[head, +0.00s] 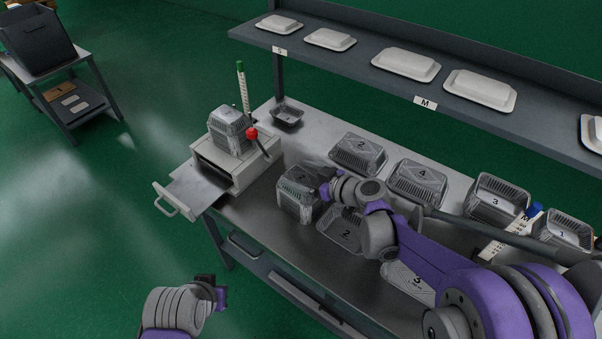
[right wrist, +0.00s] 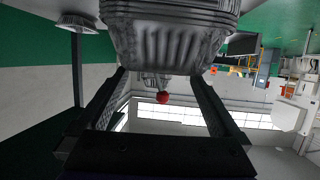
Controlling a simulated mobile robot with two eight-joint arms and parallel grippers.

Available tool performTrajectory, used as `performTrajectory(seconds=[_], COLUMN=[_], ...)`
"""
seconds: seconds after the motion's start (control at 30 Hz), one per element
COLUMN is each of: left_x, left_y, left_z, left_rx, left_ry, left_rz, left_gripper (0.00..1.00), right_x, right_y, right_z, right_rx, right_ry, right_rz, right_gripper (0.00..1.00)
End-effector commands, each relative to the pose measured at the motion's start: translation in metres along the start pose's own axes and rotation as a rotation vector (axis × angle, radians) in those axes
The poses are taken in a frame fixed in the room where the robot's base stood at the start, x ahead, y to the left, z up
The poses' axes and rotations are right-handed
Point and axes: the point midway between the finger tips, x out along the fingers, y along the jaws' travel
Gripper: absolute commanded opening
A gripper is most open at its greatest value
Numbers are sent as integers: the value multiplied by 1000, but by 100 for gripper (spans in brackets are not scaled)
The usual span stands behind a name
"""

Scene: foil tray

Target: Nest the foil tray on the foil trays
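A stack of foil trays (head: 296,206) stands upside down on the bench in front of the press. My right gripper (head: 322,184) is right beside its top. In the right wrist view, which is upside down, ribbed foil trays (right wrist: 180,45) fill the top middle. The fingers of my right gripper (right wrist: 160,76) are spread wide, with clear space between them; the fingertips are close to the foil, and contact cannot be made out. Another foil tray (head: 342,234) lies just right of the stack, partly behind my arm. My left gripper (head: 217,292) is away from the bench at lower left; its opening is unclear.
A press (head: 228,168) with a pulled-out drawer and red-knobbed lever bears more foil trays (head: 228,118). A small foil tray (head: 287,116) lies behind it. Numbered foil trays (head: 358,153) line the back. A shelf (head: 375,78) with white boxes overhangs the bench.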

Motion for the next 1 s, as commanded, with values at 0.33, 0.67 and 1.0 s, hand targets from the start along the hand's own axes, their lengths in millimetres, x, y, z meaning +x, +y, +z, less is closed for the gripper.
performTrajectory(seconds=[0.33, 0.67, 1.0], left_x=[0, 0, -1], left_y=[0, 0, 0], left_z=[0, 0, -1], left_rx=[0, 0, 0], left_ry=[0, 0, 1], left_rz=[0, 0, 0], left_gripper=[0, 0, 0], right_x=[-14, -79, -108], right_y=[1, 1, 0], right_z=[0, 0, 0], right_rx=[1, 1, 0], right_ry=[0, -1, 0], right_rz=[3, 3, 0], right_gripper=[100, 100, 100])
